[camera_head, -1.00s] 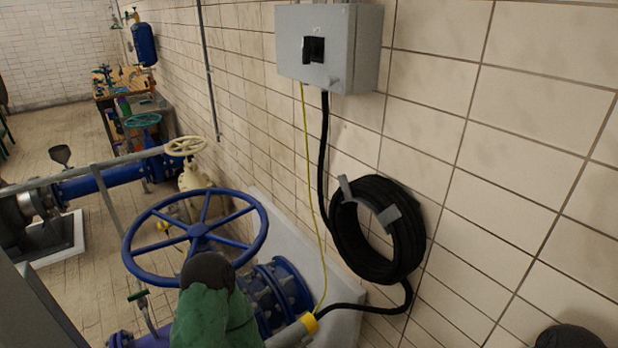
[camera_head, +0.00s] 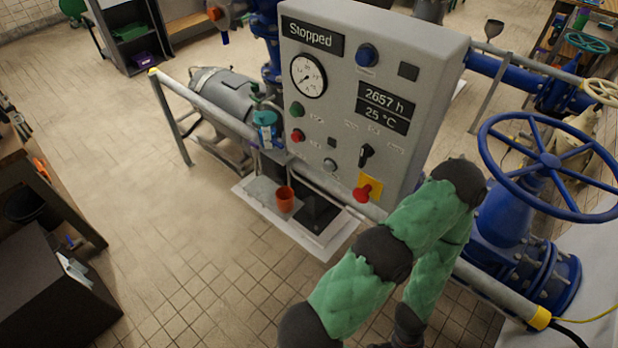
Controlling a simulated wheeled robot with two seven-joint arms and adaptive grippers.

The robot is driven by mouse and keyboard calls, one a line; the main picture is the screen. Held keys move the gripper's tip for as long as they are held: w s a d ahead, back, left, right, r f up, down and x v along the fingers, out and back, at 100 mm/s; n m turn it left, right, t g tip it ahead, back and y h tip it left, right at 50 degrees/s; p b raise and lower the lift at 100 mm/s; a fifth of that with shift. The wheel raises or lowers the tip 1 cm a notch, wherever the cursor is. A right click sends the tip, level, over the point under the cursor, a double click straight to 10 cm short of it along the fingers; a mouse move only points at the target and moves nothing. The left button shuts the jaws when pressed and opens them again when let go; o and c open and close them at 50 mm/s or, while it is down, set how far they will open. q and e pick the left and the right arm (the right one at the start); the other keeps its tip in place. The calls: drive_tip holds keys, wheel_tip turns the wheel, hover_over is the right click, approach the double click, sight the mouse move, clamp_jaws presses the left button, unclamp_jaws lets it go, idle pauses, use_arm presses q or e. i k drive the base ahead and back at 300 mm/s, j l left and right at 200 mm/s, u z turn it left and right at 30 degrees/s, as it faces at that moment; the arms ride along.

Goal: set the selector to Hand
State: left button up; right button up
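The grey control panel (camera_head: 345,100) stands upright in the middle of the head view. A small black selector knob (camera_head: 366,155) sits low on its right side, above a red emergency button (camera_head: 365,192) on a yellow plate. The knob looks close to upright with a slight tilt. Small labels lie around it, too blurred to read, so I cannot tell its setting. One of my green-sleeved arms rises from the bottom and bends in front of the panel's lower right corner. Neither gripper's fingers show, and nothing of mine is seen touching the knob.
The panel also has a "Stopped" display (camera_head: 313,36), a round gauge (camera_head: 309,76), a blue lamp (camera_head: 367,54) and coloured buttons. A blue handwheel (camera_head: 549,160) stands to the right. A red cup (camera_head: 285,198) stands below the panel. Tiled floor (camera_head: 190,240) is open at left.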

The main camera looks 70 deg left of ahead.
sight(366, 152)
drive_tip(key=k+u, duration=0.1)
drive_tip(key=u, duration=0.7)
drive_tip(key=i+j+u, duration=0.1)
drive_tip(key=u, duration=0.3)
drive_tip(key=i+u, duration=0.15)
drive_tip(key=u, duration=0.3)
drive_tip(key=i+u, duration=0.15)
drive_tip(key=u, duration=0.25)
